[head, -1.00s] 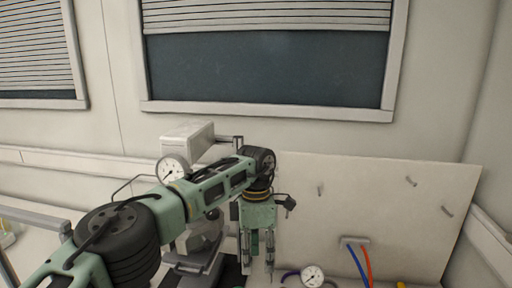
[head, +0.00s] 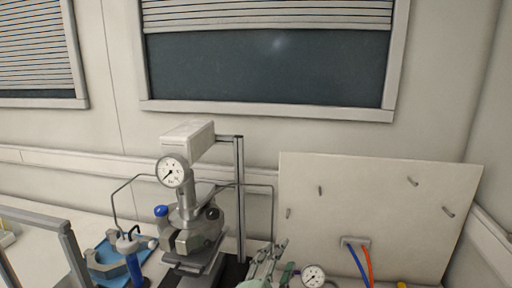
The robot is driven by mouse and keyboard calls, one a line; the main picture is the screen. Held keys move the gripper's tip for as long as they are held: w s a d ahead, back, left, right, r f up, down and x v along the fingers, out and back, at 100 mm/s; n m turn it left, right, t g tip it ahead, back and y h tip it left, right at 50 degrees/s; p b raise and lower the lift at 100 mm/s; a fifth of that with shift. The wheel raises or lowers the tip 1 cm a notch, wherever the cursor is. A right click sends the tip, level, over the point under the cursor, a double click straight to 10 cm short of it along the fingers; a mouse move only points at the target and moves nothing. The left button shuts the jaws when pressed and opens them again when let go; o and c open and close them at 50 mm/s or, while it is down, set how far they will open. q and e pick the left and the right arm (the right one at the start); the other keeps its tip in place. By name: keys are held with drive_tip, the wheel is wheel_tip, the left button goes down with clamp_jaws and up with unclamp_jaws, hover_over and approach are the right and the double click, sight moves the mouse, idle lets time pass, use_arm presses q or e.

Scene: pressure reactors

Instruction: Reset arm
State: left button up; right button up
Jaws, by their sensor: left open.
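My left gripper (head: 272,258) shows at the bottom of the head view, just right of the reactor's stand. Its fingers point up and to the right, and they are open with nothing between them. Most of my left arm is below the picture. The pressure reactor (head: 189,214) stands left of the gripper, with a round gauge (head: 172,171) on top and a white box (head: 187,139) behind it. My right gripper is not in view.
A pegboard panel (head: 380,200) with several pegs leans at the right, with blue and red hoses (head: 360,262) below. A second gauge (head: 313,275) lies close right of my gripper. A blue tray (head: 106,262) and a blue-handled tool (head: 133,265) are at the left.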

use_arm(q)
drive_tip(key=s+a+f+n+g+y, duration=0.3)
drive_tip(key=s+a+f+n, duration=0.25)
drive_tip(key=a+f, duration=0.3)
drive_tip(key=s+a+f+n+g+y, duration=0.35)
drive_tip(key=s+a+f, duration=0.25)
drive_tip(key=a+f, duration=0.25)
drive_tip(key=s+a+f+n+g, duration=0.2)
drive_tip(key=s+a, duration=0.1)
drive_tip(key=s, duration=0.4)
drive_tip(key=s+a+f+n+g+y, duration=0.1)
drive_tip(key=s+a+f+g, duration=0.15)
drive_tip(key=s, duration=0.45)
drive_tip(key=s+a+f+n+g, duration=0.1)
drive_tip(key=s+a+n+g, duration=0.1)
drive_tip(key=s+a, duration=0.35)
drive_tip(key=s+d+f+g+b, duration=0.1)
drive_tip(key=s+f+b, duration=0.1)
drive_tip(key=f, duration=1.3)
drive_tip(key=s+d+f+g+b, duration=0.1)
drive_tip(key=f+b, duration=0.1)
drive_tip(key=f, duration=1.3)
drive_tip(key=s+a+f+b, duration=0.3)
drive_tip(key=s+f, duration=1.4)
drive_tip(key=f, duration=0.2)
drive_tip(key=shift+s+f+m+g+b, duration=0.15)
drive_tip(key=shift+f+m+g+b, duration=0.15)
drive_tip(key=shift+m+g, duration=0.1)
